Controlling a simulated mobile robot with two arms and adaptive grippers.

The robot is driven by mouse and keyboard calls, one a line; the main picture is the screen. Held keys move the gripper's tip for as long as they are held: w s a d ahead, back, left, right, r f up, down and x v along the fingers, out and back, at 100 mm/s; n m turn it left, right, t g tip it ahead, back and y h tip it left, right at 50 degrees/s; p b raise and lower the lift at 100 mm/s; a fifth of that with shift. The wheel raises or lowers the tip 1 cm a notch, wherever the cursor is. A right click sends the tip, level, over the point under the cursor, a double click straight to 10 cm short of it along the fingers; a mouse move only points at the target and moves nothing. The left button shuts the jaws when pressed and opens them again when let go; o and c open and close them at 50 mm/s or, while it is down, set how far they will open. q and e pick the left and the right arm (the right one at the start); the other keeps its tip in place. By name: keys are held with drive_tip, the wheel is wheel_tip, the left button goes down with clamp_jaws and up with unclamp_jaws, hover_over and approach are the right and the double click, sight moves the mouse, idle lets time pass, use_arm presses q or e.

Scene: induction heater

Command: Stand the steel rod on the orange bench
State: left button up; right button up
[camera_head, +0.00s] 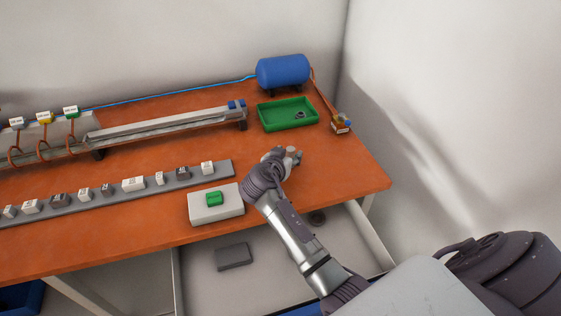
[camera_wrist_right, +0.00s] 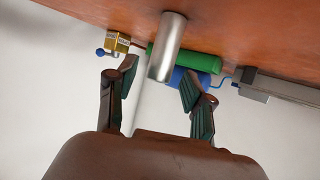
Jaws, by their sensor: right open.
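The steel rod (camera_wrist_right: 168,45) stands upright on the orange bench (camera_wrist_right: 250,30), which appears upside down at the top of the right wrist view. Its free end lies in the gap between my right gripper's (camera_wrist_right: 158,80) spread fingertips, with visible space beside it. My right gripper is open. In the head view, my right gripper (camera_head: 284,157) is over the right part of the orange bench (camera_head: 335,175), in front of the green tray. The rod is hard to tell from the gripper there. My left gripper is out of view.
The green tray (camera_head: 272,118) holds a small metal part. Behind it is a blue tank (camera_head: 283,72); a brass-coloured valve block (camera_head: 341,123) is to its right. A white box with a green button (camera_head: 214,199) sits left of my arm. Bare bench lies to the right.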

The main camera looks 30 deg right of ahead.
drive_tip(key=b+v, duration=0.1)
drive_tip(key=v, duration=0.8)
drive_tip(key=shift+s+a, duration=0.15)
drive_tip(key=shift+r, duration=0.1)
